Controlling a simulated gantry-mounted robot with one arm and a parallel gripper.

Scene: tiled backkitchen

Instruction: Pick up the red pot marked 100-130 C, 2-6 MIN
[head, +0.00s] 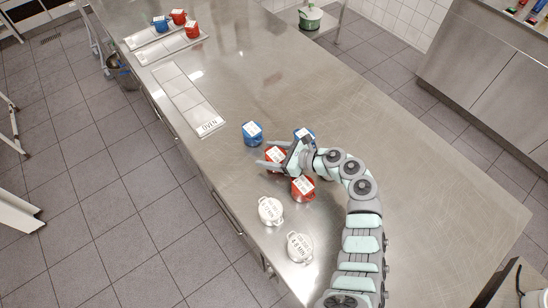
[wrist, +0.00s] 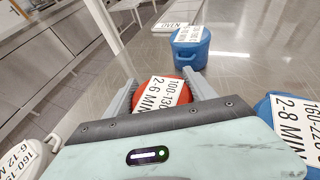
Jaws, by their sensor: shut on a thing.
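The red pot marked 100-130, 2-6 MIN (wrist: 184,96) sits between the two fingers of my gripper (wrist: 160,78) in the wrist view, with its label facing up. My gripper (head: 267,154) is shut on it. In the head view this red pot (head: 276,153) is at the middle of the steel counter, partly covered by my fingers. I cannot tell whether its base touches the counter. A second red pot (head: 303,189) stands just below my gripper in the head view, partly hidden by my arm.
Blue pots (head: 252,134) (head: 304,134) stand close by; one is marked 2-8 MIN (wrist: 292,128). White pots (head: 270,211) (head: 299,247) stand toward the front. An OVEN strip (head: 190,98) lies up-left; trays beyond hold a blue pot (head: 160,24) and red pots (head: 192,29). Counter right of my arm is clear.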

